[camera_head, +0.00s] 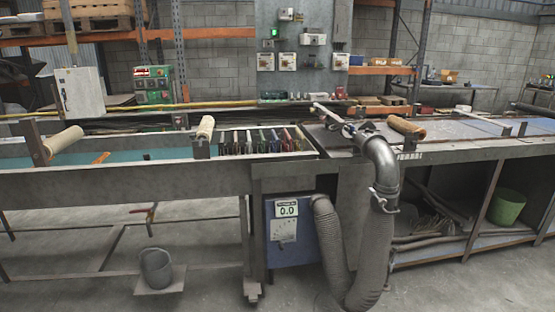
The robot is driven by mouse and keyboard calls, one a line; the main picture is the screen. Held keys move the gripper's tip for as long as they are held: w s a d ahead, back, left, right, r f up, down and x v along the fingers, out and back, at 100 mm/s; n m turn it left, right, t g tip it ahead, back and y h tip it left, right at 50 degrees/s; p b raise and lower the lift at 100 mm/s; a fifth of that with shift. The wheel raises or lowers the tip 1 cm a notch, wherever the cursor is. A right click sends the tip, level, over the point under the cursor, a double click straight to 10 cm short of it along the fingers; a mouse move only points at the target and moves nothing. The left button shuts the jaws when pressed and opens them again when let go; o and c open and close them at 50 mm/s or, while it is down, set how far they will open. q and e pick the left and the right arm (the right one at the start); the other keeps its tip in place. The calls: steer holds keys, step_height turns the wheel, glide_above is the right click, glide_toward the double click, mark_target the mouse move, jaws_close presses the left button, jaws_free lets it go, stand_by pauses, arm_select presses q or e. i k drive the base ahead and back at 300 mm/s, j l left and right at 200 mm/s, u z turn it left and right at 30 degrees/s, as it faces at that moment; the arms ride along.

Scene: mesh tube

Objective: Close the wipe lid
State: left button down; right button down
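I cannot make out a wipe container or its lid in the head view. Neither of my grippers shows, and no part of my arms is visible. Whether a lid is open or shut somewhere cannot be told from this view.
A long metal workbench (120,182) crosses the room, with several rollers, including one roller (66,140). A bucket (156,267) is below left, a green bin (507,207) on the lower right shelf.

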mark_target(338, 127)
steer(key=i, duration=1.45)
steer(key=i+u, duration=0.15)
steer(key=i, duration=0.3)
steer(key=i+l+u, duration=0.1)
steer(key=i, duration=0.35)
steer(key=i+l+u, duration=0.15)
steer(key=i, duration=0.35)
